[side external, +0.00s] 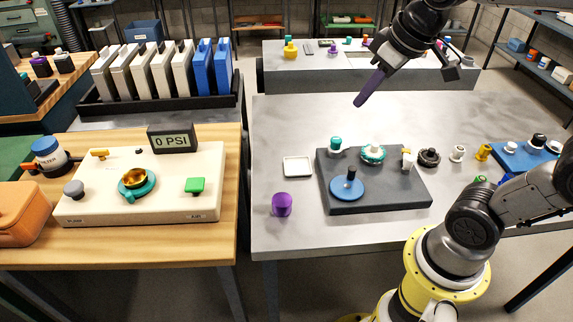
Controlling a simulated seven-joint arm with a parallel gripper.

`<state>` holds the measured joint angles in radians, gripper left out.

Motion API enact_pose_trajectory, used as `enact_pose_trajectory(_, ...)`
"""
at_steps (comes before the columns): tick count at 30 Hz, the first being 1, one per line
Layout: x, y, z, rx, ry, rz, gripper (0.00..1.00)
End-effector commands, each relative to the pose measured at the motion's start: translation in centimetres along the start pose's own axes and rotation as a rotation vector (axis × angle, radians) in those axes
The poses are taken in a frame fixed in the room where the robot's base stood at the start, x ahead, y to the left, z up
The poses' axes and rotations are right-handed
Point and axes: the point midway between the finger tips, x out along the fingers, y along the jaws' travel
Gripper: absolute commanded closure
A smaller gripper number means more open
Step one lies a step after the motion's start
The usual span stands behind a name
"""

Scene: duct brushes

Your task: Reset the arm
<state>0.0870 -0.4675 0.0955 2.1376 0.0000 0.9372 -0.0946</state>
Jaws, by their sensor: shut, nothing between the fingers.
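My gripper (371,88) is up in the air over the far part of the grey table (290,125), at the top right of the side external view. It ends in a narrow purple tip that points down and left. The fingers look closed together, with nothing seen between them. The tip is apart from everything on the table. My arm comes in from the right.
A dark board (400,190) with a blue disc (347,188) and several small fittings lies below. A white tray (298,167) and purple cup (282,204) stand left of it. A cream panel (150,190) with a gauge (172,139) reading 0 PSI sits on the wooden table.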

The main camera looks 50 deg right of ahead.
Motion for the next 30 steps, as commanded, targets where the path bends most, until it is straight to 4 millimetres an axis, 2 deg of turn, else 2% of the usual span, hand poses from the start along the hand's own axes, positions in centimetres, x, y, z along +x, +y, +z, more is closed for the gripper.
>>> enact_pose_trajectory(1,-0.9,-0.8,1.8,-0.014,0.032,-0.009,1.0)
enact_pose_trajectory(3,-1.5,-1.5,4.1,-0.025,0.062,-0.019,1.0)
enact_pose_trajectory(6,-1.5,-2.2,7.1,-0.028,0.088,-0.031,1.0)
enact_pose_trajectory(9,-0.8,-2.4,9.4,-0.016,0.086,-0.036,1.0)
enact_pose_trajectory(11,-0.3,-2.5,10.2,-0.005,0.07,-0.036,1.0)
enact_pose_trajectory(14,0.3,-2.5,10.9,0.008,0.05,-0.037,1.0)
enact_pose_trajectory(30,0.2,-2.4,10.6,0.017,0.054,-0.036,1.0)
